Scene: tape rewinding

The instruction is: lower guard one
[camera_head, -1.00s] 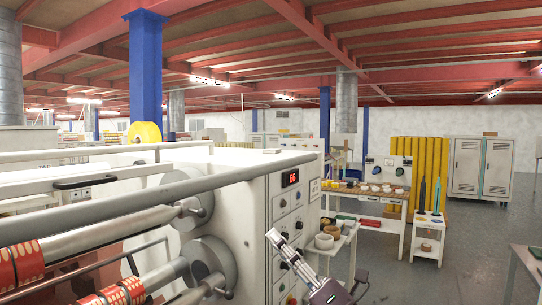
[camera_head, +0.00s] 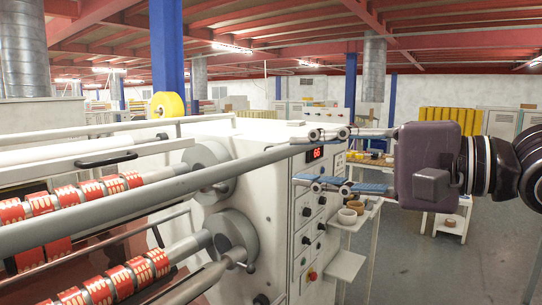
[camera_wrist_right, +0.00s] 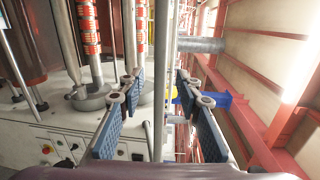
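The guard bar, a long grey rail (camera_head: 110,207), runs across the front of the white machine (camera_head: 262,165), from the lower left up toward my right gripper. My right gripper (camera_head: 318,160) is open beside the machine's control panel. One finger is near the height of the rail's right end and the other is below it. In the right wrist view, the grey rail (camera_wrist_right: 160,70) shows between the open, blue-padded fingers (camera_wrist_right: 157,95). I cannot tell whether either finger touches it. The rail's far end is partly hidden by the upper finger. My left gripper is not in view.
Red-and-white tape rolls (camera_head: 96,191) sit on spindles behind and below the rail. A small white table (camera_head: 352,221) with brown rolls stands right of the machine. The grey floor (camera_head: 405,265) further right is mostly clear.

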